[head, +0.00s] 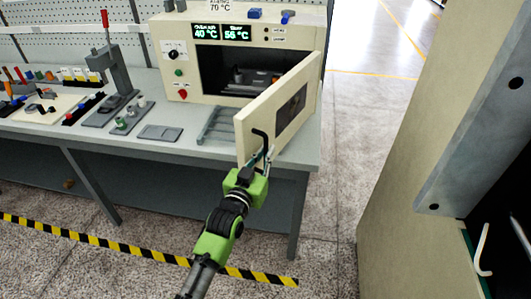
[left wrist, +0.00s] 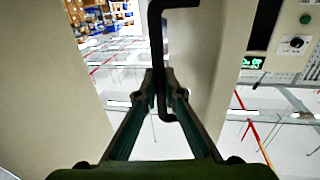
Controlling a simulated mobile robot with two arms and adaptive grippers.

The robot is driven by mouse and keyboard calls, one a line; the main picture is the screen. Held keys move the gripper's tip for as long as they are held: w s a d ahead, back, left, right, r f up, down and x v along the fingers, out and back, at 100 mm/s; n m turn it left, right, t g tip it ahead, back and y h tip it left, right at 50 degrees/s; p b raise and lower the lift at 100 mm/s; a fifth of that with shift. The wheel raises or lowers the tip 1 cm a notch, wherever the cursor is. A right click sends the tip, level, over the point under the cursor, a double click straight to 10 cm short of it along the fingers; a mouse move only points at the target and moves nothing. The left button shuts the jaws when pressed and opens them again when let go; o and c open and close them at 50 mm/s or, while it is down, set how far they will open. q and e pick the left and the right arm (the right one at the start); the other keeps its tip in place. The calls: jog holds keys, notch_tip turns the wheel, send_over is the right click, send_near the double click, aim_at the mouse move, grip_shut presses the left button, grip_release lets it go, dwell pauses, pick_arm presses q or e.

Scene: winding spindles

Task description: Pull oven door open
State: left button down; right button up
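The cream oven (head: 181,52) stands on the grey bench, with its chamber partly visible. Its door (head: 300,110) is hinged at the right and stands well open, swung out toward me. The black bar handle (head: 262,137) is near the door's free edge. My left gripper (head: 262,158) is at this handle, with its fingers closed around the bar. The left wrist view shows the handle (left wrist: 157,45) between the two fingertips (left wrist: 159,82), beside the door panel (left wrist: 205,60). My right gripper is not in view.
A lever press (head: 118,75), small parts and tools stand on the bench (head: 190,142) left of the oven. A large cream cabinet (head: 420,150) stands at the right. Floor (head: 345,125) is clear between bench and cabinet. Yellow-black tape (head: 150,255) marks the floor in front.

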pick_arm(q)
jog(key=c, duration=2.2)
grip_release()
jog(key=shift+r, duration=0.15)
jog(key=shift+o, duration=0.2)
jog(key=shift+w+d, duration=0.1)
jog(key=v, duration=1.2)
